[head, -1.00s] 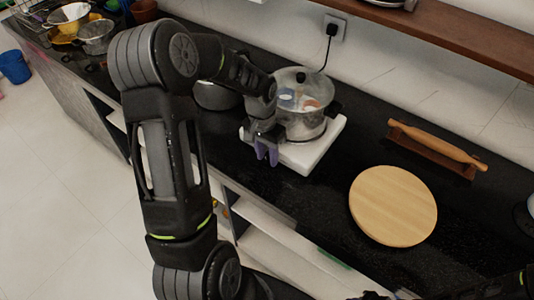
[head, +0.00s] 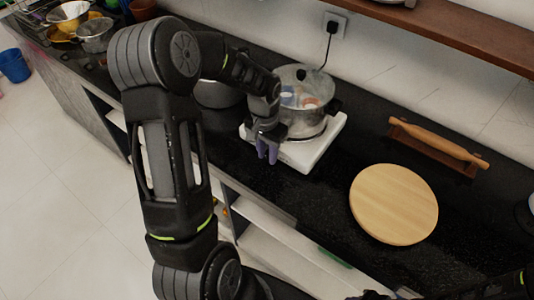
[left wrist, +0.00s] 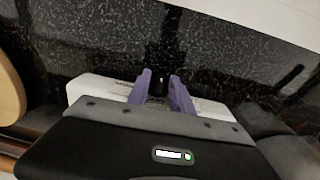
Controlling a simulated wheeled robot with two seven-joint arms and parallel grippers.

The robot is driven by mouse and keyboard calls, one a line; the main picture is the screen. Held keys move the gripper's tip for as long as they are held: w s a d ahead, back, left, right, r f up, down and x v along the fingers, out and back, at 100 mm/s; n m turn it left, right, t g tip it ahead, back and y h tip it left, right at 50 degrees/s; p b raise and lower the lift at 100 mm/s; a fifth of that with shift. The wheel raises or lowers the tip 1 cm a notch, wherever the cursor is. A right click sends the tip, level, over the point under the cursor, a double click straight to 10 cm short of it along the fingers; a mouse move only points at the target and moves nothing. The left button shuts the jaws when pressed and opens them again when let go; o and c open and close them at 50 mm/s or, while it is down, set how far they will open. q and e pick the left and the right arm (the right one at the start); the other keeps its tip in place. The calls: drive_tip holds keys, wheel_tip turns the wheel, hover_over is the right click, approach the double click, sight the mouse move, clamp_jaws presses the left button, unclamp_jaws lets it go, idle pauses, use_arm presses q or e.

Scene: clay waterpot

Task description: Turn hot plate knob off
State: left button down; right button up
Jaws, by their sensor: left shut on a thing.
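The white hot plate (head: 334,128) sits on the dark counter, with a clear-sided pot (head: 308,112) on top. My left gripper (head: 267,153) has purple fingers and is at the plate's front side, pointing down. In the left wrist view, the fingers (left wrist: 162,92) are on either side of a small dark knob (left wrist: 158,83) at the edge of the white hot plate (left wrist: 95,85), shut on it. The knob is hidden behind the gripper in the head view. Its exact angle cannot be read. Dark parts of my right arm show at the bottom right.
A round wooden board (head: 394,204) lies to the right on the counter. A rolling pin on a stand (head: 438,148) is behind it. A metal pot (head: 217,95) stands left of the hot plate. A power plug (head: 333,27) is in the wall.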

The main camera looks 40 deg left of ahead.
use_arm(q)
drive_tip(key=shift+y, duration=0.3)
drive_tip(key=c, duration=1.5)
unclamp_jaws()
wheel_tip(320, 180, up, 8)
drive_tip(key=shift+b, duration=0.55)
drive_tip(key=shift+f, duration=0.1)
